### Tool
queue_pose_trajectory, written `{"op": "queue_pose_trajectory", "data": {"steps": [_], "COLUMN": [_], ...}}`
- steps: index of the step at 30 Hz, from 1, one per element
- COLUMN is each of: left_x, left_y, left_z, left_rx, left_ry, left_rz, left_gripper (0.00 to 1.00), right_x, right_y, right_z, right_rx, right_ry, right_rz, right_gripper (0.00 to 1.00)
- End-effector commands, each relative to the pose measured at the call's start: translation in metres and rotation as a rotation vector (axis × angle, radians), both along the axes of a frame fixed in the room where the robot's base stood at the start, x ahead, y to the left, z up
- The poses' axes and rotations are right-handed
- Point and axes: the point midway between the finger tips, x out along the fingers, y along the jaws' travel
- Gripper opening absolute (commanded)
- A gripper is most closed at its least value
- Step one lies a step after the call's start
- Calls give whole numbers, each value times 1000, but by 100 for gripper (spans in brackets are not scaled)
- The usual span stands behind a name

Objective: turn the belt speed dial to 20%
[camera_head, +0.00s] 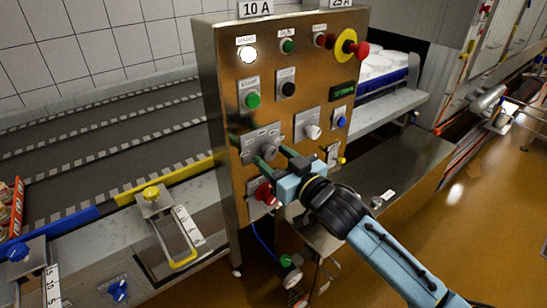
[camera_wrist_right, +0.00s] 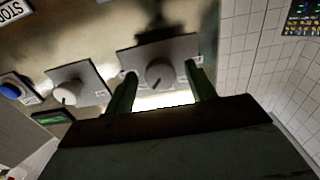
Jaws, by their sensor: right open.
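My right gripper (camera_head: 268,154) is open in front of a steel control panel (camera_head: 228,85), its two green fingers pointing at the panel. In the right wrist view the gripper (camera_wrist_right: 162,70) has a grey dial (camera_wrist_right: 159,75) between its fingertips, with a gap on each side. The dial sits on a grey plate (camera_wrist_right: 180,47); in the head view this plate (camera_head: 258,138) shows partly behind the fingers. A paler dial (camera_head: 312,131) is on a separate plate beside it, also in the wrist view (camera_wrist_right: 68,94). The dial labels are too small to read. My left gripper is not in view.
A green button (camera_head: 252,100), a black knob (camera_head: 288,89) and a red emergency button (camera_head: 361,49) sit higher on the panel. A red knob (camera_head: 265,194) is just below my gripper. A blue button (camera_head: 341,122) lies to the right. A conveyor (camera_head: 110,135) runs at left.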

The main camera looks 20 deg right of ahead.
Motion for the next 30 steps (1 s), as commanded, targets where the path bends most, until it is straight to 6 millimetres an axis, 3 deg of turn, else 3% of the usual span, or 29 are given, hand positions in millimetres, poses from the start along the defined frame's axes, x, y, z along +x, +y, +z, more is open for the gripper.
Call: {"op": "queue_pose_trajectory", "data": {"steps": [11,21,30], "left_x": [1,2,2], "left_y": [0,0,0], "left_z": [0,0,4], "left_rx": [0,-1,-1], "left_ry": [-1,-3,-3], "left_rz": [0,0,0], "left_gripper": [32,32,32], "right_x": [6,6,6], "right_y": [3,3,3], "right_z": [0,0,1], "right_rx": [0,0,-31], "right_ry": [0,0,-11], "right_rz": [1,1,1], "right_gripper": [55,13,11]}}
